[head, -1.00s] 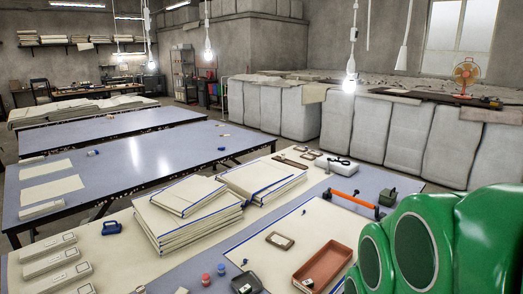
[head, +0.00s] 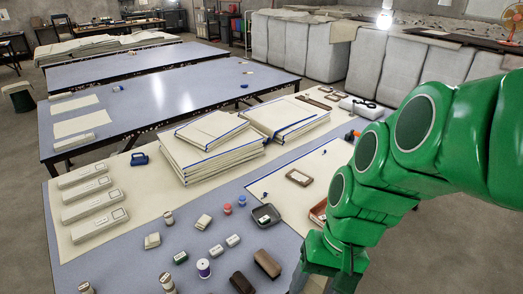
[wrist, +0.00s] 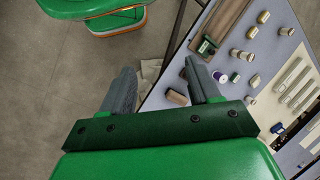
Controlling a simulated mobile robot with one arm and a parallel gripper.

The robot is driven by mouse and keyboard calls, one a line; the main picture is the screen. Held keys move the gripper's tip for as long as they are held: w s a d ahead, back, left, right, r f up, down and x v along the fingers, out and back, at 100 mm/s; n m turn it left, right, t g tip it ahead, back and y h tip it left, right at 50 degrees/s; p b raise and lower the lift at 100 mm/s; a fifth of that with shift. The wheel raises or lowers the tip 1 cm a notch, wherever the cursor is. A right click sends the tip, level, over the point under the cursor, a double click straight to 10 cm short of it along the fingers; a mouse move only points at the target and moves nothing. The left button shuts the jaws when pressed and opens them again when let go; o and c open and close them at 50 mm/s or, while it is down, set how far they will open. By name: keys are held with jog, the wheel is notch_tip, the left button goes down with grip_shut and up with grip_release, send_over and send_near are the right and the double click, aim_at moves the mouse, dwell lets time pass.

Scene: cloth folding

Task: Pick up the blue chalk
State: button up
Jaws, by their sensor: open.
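Two small round pieces (head: 241,201), one red and one bluish, stand side by side near the middle of the nearest table in the head view. They are too small to tell for certain whether one is the blue chalk. In the head view my green arm comes in from the right, and the hand hangs at the table's front right, away from these pieces.
Near the pieces are a dark tray (head: 266,215), a purple-white spool (head: 203,268), brown blocks (head: 267,264) and small white boxes. Stacked folded cloth (head: 209,157), a blue object (head: 139,158) and several long white boxes lie farther back. My arm partly hides a brown tray.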

jog(key=w+a+r+m+y, duration=0.15)
jog(key=w+a+y, duration=0.25)
jog(key=w+a, duration=0.4)
jog(key=w+a+m+y, duration=0.25)
jog(key=w+a, duration=0.35)
jog(key=a, duration=0.4)
jog(key=w+a+f+m+t+y, duration=0.15)
jog(key=w+a+m+y, duration=0.4)
jog(key=w, duration=0.75)
jog(key=w+a+f+m+t, duration=0.2)
jog(key=w+f+m+t, duration=0.15)
jog(key=w+f, duration=0.4)
jog(key=m+t+h, duration=0.4)
jog(key=m+t, duration=0.1)
jog(key=m, duration=0.7)
send_near(242, 201)
jog(key=shift+w+a+f, duration=0.3)
jog(key=shift+w+f, duration=0.4)
jog(key=shift+f, duration=0.2)
jog(key=shift+x, duration=0.8)
jog(key=shift+w+r+x, duration=0.1)
jog(key=shift+r+x, duration=0.05)
jog(key=shift+x, duration=0.85)
jog(key=shift+w+r+x, duration=0.1)
jog(key=shift+r+x, duration=0.05)
jog(key=shift+x, duration=0.85)
jog(key=shift+w+r+x, duration=0.1)
jog(key=shift+r+x, duration=0.05)
jog(key=shift+x, duration=0.9)
jog(key=shift+s, duration=0.1)
